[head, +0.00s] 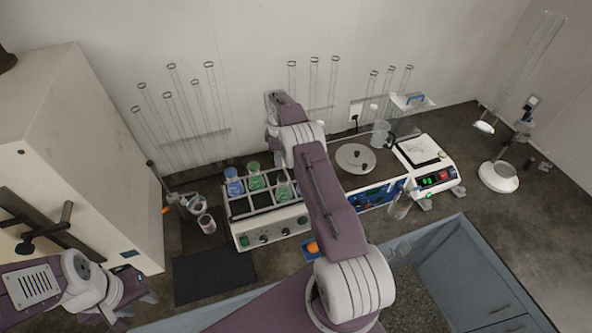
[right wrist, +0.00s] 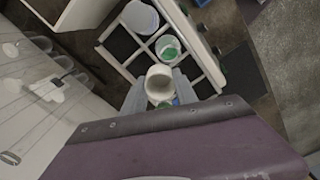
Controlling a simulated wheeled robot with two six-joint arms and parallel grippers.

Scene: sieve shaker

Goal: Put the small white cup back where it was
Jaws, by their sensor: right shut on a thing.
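My right gripper (right wrist: 160,88) is shut on a small white cup (right wrist: 158,80), seen in the right wrist view with its round opening towards the camera. The cup is above or beside the white shaker rack (right wrist: 121,70); its exact height is hard to tell. In the head view my right arm reaches to the rack's back edge, and its links largely hide the gripper and cup. My left gripper (head: 132,304) is low at the left in the head view, away from the rack; its jaw opening is unclear.
Glass tubes line the wall. A dark mat (head: 214,277) lies in front left.

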